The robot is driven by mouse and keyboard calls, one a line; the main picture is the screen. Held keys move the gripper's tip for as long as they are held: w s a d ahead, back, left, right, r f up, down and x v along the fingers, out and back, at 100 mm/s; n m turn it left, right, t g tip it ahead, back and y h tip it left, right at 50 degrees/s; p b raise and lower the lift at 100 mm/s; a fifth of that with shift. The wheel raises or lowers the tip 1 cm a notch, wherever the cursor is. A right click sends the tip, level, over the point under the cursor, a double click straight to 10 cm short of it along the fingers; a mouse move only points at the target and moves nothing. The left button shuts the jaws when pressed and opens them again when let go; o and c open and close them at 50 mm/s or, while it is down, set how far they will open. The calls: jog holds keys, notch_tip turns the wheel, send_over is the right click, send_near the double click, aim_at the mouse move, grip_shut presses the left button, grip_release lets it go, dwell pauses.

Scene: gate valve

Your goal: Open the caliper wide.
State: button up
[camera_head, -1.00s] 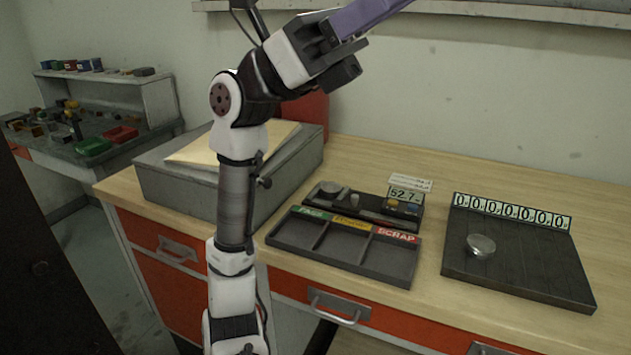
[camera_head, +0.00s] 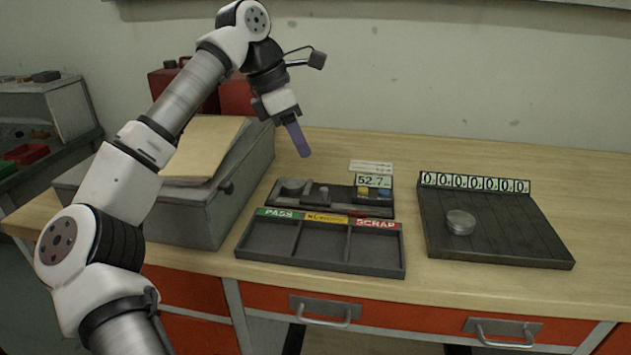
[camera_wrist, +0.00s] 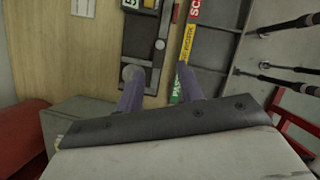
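A dark shallow fixture (camera_head: 335,207) lies on the bench behind the sorting tray. It carries a round grey piece (camera_head: 292,187), a small grey block (camera_head: 321,197), a yellow-and-blue piece (camera_head: 370,196) and a display reading 52.7 (camera_head: 374,181). This seems to be the caliper, but its jaws are too small to make out. My gripper (camera_head: 302,152) points down in the air above the fixture's back edge, touching nothing. In the wrist view its purple fingers (camera_wrist: 160,85) are apart with nothing between them. The round piece (camera_wrist: 132,73) shows by the left finger and the small block (camera_wrist: 160,44) beyond.
A sorting tray (camera_head: 320,268) with PASS, yellow and SCRAP labels stands in front, its compartments empty. At right, a slatted board (camera_head: 510,232) with a row of zero displays holds a metal disc (camera_head: 460,222). A grey box (camera_head: 150,215) stands left. Bench between is clear.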

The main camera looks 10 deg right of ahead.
aim_at(324, 189)
jog(key=x, duration=1.1)
jog(key=shift+p, duration=0.4)
jog(key=shift+r, duration=0.1)
grip_shut()
jog(key=shift+d, duration=0.1)
